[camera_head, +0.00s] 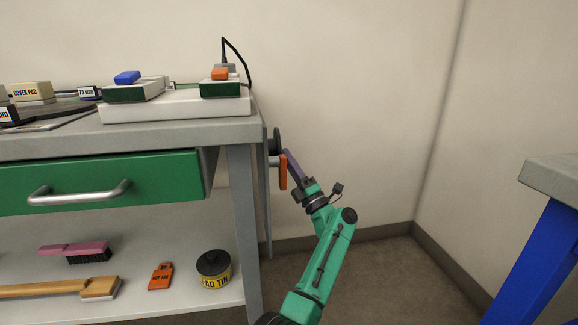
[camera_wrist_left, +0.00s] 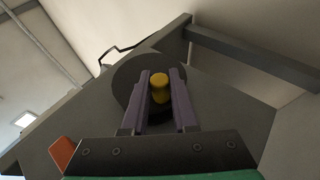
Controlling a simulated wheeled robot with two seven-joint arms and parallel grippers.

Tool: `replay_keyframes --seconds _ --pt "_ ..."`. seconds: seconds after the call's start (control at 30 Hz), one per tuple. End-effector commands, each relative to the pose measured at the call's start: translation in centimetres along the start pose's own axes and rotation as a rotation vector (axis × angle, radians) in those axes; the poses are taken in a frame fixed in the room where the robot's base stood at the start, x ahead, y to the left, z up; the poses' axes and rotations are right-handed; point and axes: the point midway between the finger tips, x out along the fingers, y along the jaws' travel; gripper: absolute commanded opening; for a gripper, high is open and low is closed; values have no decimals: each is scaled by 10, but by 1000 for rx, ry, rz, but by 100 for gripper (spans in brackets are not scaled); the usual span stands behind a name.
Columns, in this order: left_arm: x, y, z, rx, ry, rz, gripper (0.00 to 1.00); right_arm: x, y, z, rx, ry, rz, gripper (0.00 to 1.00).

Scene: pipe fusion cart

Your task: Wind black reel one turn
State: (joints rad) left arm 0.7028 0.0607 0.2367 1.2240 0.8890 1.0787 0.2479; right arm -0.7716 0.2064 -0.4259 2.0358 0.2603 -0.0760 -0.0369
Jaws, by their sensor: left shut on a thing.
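The black reel (camera_wrist_left: 128,76) is a dark round disc mounted on the side of the cart. In the head view it shows edge-on as a dark shape (camera_head: 276,140) beside the cart's right end. A yellow knob (camera_wrist_left: 160,80) stands out from the reel's face. My left gripper (camera_wrist_left: 159,84) has its purple fingers on either side of the knob and is shut on it. In the head view the left gripper (camera_head: 288,157) reaches up to the cart's side, and the knob is hidden there. My right gripper is in neither view.
An orange part (camera_head: 283,171) hangs at the cart's side close to my left fingers; an orange piece (camera_wrist_left: 62,152) also shows in the wrist view. The cart's grey top (camera_head: 190,131) carries pads and a cable. A blue-legged table (camera_head: 555,172) stands at right, with clear floor between.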

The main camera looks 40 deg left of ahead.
Motion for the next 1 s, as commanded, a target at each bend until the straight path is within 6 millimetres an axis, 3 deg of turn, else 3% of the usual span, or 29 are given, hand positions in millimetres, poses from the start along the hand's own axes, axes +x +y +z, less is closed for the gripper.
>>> replay_keyframes --seconds 0.37,0.4,0.47,0.8,0.87,1.0 --pt "2 1 0 -2 0 3 0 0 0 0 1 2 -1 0" --pt "2 1 0 -2 0 3 38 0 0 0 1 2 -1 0" --pt "1 1 0 -2 0 3 57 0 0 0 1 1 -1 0" --pt "-2 0 0 -1 -1 1 57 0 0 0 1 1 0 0" --pt "-9 0 1 -1 -2 -1 57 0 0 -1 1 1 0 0" --pt "-40 0 1 1 -4 -3 57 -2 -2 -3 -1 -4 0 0"
